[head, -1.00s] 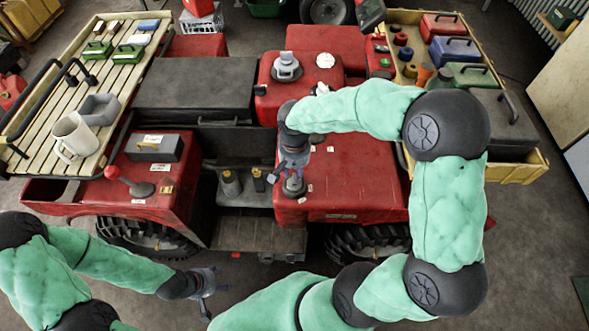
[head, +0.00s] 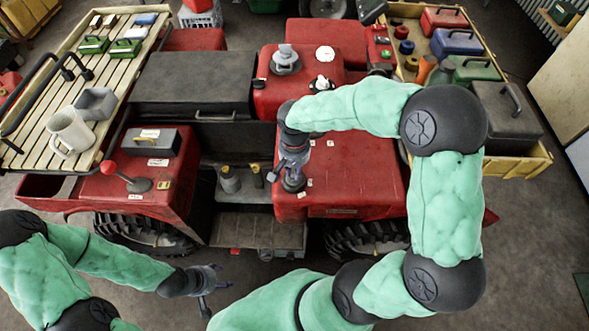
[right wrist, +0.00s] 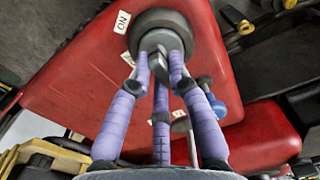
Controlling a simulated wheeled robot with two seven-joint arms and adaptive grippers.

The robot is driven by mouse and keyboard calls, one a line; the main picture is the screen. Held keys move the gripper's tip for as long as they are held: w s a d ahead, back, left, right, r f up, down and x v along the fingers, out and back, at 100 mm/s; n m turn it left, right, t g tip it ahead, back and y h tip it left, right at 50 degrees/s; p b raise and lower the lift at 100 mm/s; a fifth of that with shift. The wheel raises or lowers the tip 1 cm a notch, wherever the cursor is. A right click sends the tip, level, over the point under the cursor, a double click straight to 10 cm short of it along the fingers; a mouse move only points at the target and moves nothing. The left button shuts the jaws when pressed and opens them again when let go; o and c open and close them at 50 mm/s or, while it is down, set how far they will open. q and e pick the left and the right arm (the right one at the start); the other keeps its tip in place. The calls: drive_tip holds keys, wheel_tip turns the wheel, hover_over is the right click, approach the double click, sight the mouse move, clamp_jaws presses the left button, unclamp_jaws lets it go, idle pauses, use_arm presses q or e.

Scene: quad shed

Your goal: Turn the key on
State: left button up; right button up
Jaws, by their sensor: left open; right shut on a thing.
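The key switch shows in the right wrist view as a round dark grey housing (right wrist: 165,32) on the red panel, with a white "ON" label (right wrist: 122,22) at its upper left. In the head view the switch (head: 293,185) sits on the red body's front left part. My right gripper (head: 290,166) points down over it. In the right wrist view its purple fingers (right wrist: 160,72) are closed around the small dark key at the housing, and mostly hide it. My left gripper (head: 213,282) is open and empty, low in front of the vehicle, away from the switch.
A red-knobbed lever (head: 127,177) stands on the left red fender. The wooden rack (head: 42,100) at the left holds a mug (head: 70,130) and boxes. A yellow crate (head: 515,165) with cans is at the right. Floor is free in front of the vehicle.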

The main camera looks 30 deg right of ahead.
drive_tip(key=shift+f+m+b, duration=0.1)
drive_tip(key=shift+m+b, duration=0.45)
drive_tip(key=shift+m, duration=0.55)
clamp_jaws()
drive_tip(key=shift+m+b, duration=0.35)
drive_tip(key=shift+m, duration=0.95)
drive_tip(key=shift+w, duration=0.1)
drive_tip(key=shift+m+b, duration=0.55)
drive_tip(key=shift+m, duration=1.85)
drive_tip(key=shift+b, duration=0.3)
drive_tip(key=m, duration=0.2)
drive_tip(key=shift+r+m+b, duration=0.2)
drive_tip(key=shift+m+b, duration=0.1)
drive_tip(key=o, duration=0.7)
unclamp_jaws()
drive_tip(key=shift+c, duration=0.2)
